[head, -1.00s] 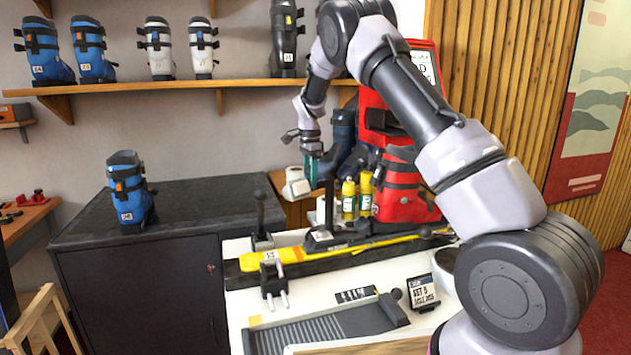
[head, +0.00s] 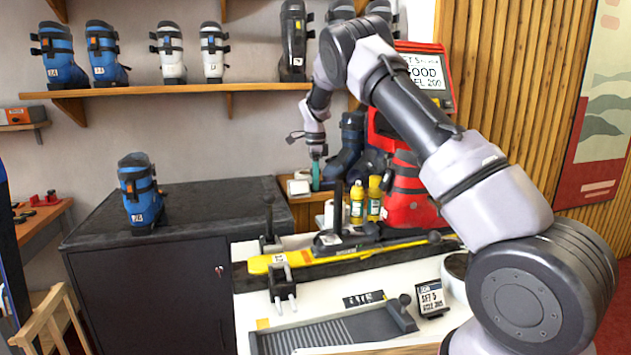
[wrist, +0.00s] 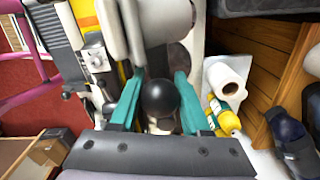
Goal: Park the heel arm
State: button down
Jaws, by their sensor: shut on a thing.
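My gripper (head: 316,176) has teal fingers and hangs over the back of the bench, left of the yellow bottles. In the wrist view, the two fingers (wrist: 160,103) stand on either side of a black ball knob (wrist: 160,97), which I take to be the heel arm's end. In the head view that knob cannot be made out at the fingers. A black upright lever (head: 338,208) stands just right of the fingertips, on the binding jig. The jig holds a long yellow ski (head: 330,256). Another black lever (head: 268,222) stands upright farther left.
Two yellow bottles (head: 357,204) and a white paper roll (wrist: 226,80) stand close to my gripper. A blue boot (head: 139,192) stands on the black cabinet (head: 150,290). The cabinet top is otherwise clear.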

jog(key=shift+w+r, duration=0.1)
jog(key=shift+r, duration=0.05)
jog(key=shift+c, duration=2.2)
grip_release()
notch_tip(320, 180, up, 11)
jog(key=shift+f, duration=0.2)
